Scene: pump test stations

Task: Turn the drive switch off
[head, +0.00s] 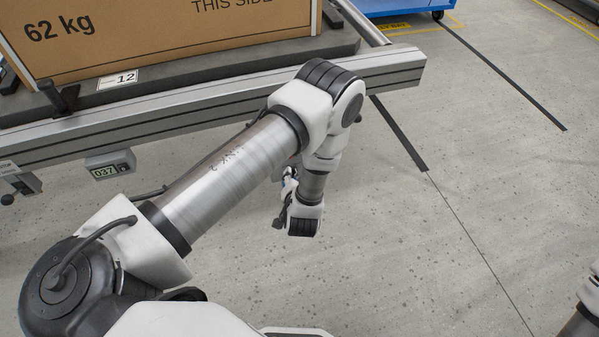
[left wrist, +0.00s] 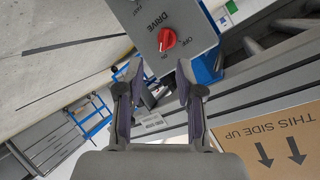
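The drive switch (left wrist: 166,40) is a red knob on a grey panel (left wrist: 188,14) marked DRIVE, at the top of the left wrist view. OFF is printed to its right. A pale mark on the knob seems to lie toward its lower left, but it is too small to be sure. My left gripper (left wrist: 157,72) is open and empty, its fingers pointing at the panel, with the knob beyond the gap and apart from them. In the head view the left gripper is mostly hidden behind its wrist. My right gripper is out of view.
A large cardboard box (head: 150,42) marked 62 kg rests on a conveyor (head: 210,95) with a metal side rail. A small display reading 037 (head: 110,166) hangs below the rail. A blue cart (head: 400,6) stands at the back. The floor at right is clear.

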